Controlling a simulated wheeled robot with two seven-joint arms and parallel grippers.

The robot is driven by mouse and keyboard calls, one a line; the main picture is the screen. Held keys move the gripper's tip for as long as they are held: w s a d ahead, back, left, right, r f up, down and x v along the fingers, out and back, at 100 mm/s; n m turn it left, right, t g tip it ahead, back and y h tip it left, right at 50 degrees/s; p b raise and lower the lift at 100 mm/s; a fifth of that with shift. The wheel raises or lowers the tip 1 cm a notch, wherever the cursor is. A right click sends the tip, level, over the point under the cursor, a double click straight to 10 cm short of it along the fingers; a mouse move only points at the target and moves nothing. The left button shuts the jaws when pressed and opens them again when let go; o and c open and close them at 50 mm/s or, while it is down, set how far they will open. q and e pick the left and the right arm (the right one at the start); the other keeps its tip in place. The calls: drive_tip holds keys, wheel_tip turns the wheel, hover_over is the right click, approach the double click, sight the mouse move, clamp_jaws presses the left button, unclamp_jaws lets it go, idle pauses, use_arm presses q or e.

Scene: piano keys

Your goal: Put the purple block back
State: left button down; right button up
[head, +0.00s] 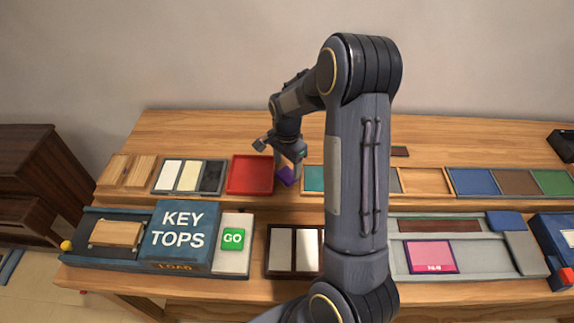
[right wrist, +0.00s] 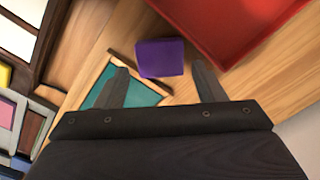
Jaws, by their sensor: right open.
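The purple block (head: 287,176) lies on the wooden table between the red tray (head: 250,174) and the teal compartment (head: 314,178). In the right wrist view the purple block (right wrist: 161,58) shows beyond and between the spread fingers, close to a thin wooden rim. My right gripper (head: 287,165) is at the block, and it is open with nothing visibly held; it also shows in the right wrist view (right wrist: 160,85). In the head view its fingers partly cover the block. Contact with the block cannot be told. My left gripper is not in view.
Front left stands the blue KEY TOPS box (head: 180,235) with a green GO button (head: 233,239). A tray with white tiles (head: 281,247) is front centre. A grey panel with a pink card (head: 431,256) is right. Blue, brown and green compartments (head: 515,182) line the back right. My right arm hides the middle.

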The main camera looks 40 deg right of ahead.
sight(287, 175)
drive_tip(key=s+a+r+n+t+y+p, duration=0.1)
drive_tip(key=s+a+r+n+p, duration=0.15)
drive_tip(key=r, duration=0.55)
drive_tip(key=s+a+r+n+t+y+p, duration=0.1)
drive_tip(key=s+a+r+p, duration=0.15)
drive_tip(key=r, duration=0.55)
drive_tip(key=s+a+r+n+t+y, duration=0.1)
drive_tip(key=s+a+r+n, duration=0.2)
drive_tip(key=s+a+n, duration=0.3)
drive_tip(key=s+a+r+n+t, duration=0.2)
drive_tip(key=s+a+n, duration=0.4)
drive_tip(key=s, duration=0.4)
drive_tip(key=shift+s+a+r+t+y, duration=0.2)
drive_tip(key=shift+s+r+t+y, duration=0.15)
drive_tip(key=shift+r, duration=0.25)
drive_tip(key=shift+b, duration=0.3)
